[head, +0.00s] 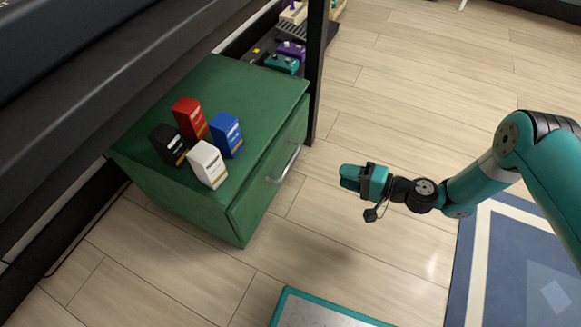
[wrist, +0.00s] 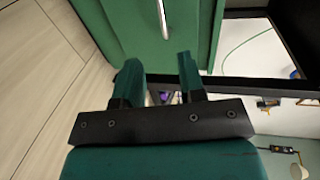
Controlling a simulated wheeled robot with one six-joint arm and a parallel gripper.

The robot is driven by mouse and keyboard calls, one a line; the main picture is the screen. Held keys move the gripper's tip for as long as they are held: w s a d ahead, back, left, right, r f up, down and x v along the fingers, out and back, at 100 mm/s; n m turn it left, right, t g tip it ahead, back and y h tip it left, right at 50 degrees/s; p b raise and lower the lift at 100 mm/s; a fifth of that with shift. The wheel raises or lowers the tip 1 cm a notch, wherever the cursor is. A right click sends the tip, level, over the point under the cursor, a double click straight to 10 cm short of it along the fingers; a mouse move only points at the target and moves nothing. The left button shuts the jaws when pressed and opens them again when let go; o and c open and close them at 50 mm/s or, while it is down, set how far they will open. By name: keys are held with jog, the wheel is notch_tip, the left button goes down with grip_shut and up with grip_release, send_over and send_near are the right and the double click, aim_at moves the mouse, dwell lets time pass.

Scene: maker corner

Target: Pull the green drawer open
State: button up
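The green drawer (head: 265,180) is the front of a green cabinet in the head view, and it looks shut. Its silver bar handle (head: 284,162) runs along the upper part of the front. In the wrist view the handle (wrist: 162,18) stands upright on the green drawer front (wrist: 125,25), ahead of the fingers. My gripper (head: 343,178) is to the right of the handle in the head view, apart from it. In the wrist view my gripper (wrist: 160,72) is open, with a gap between its two teal fingers and nothing held.
Red (head: 189,118), blue (head: 226,134), black (head: 168,145) and white (head: 207,164) boxes stand on the cabinet top. A dark post (head: 317,75) rises beside the cabinet. The wooden floor before the drawer is clear. A teal-edged panel (head: 320,312) lies at the bottom.

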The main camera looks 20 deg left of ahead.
aim_at(291, 160)
jog(key=shift+b+x, duration=3.65)
jog(key=shift+x, duration=4.65)
jog(key=shift+s+r, duration=0.15)
grip_shut()
